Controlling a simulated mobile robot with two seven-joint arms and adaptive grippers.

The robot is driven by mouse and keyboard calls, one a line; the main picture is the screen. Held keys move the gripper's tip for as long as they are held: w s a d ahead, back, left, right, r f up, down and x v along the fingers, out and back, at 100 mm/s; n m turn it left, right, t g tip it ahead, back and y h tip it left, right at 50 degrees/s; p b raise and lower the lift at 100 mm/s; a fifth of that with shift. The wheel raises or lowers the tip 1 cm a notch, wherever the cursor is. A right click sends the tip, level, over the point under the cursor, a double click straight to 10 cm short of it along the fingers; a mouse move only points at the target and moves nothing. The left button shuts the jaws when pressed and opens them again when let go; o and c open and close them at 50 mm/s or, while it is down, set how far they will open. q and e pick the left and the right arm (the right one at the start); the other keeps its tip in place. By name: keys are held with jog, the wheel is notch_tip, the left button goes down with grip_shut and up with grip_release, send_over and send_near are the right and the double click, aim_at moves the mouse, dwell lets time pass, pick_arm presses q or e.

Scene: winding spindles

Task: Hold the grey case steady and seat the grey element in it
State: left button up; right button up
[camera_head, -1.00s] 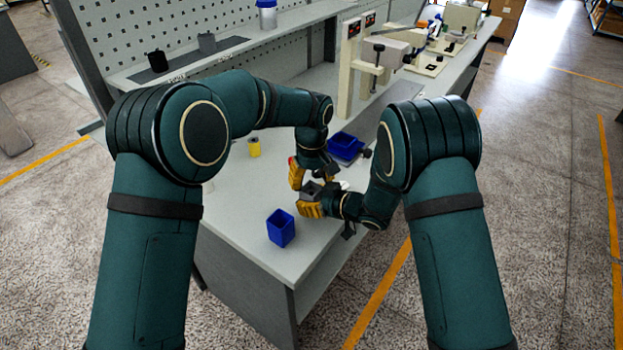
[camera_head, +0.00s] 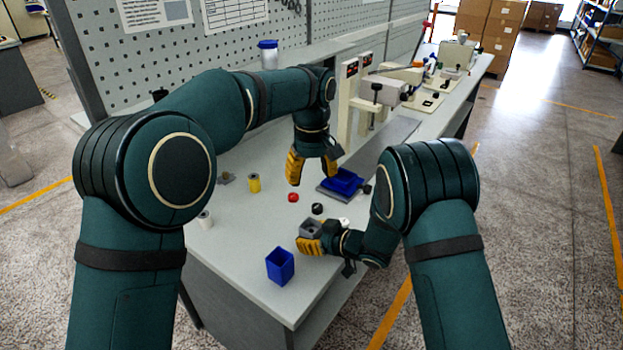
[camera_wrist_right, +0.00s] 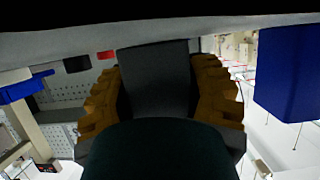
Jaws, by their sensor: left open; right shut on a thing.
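My right gripper (camera_head: 310,246) is shut on the grey case (camera_head: 312,227) low over the near part of the bench. In the right wrist view the grey case (camera_wrist_right: 155,75) fills the space between the orange fingers. Its top shows a dark opening in the head view, too small to tell whether the grey element is inside. My left gripper (camera_head: 311,181) is open and empty, above the bench and farther back than the case. A small greyish object (camera_head: 227,178) lies at the left of the bench; I cannot tell what it is.
A blue bin (camera_head: 280,266) stands left of and nearer than the case. A blue tray (camera_head: 343,182) sits behind. Red (camera_head: 293,197), black (camera_head: 317,208) and white (camera_head: 344,222) small parts lie nearby. Yellow (camera_head: 254,183) and white (camera_head: 205,219) spools stand left.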

jog(key=o, duration=1.2)
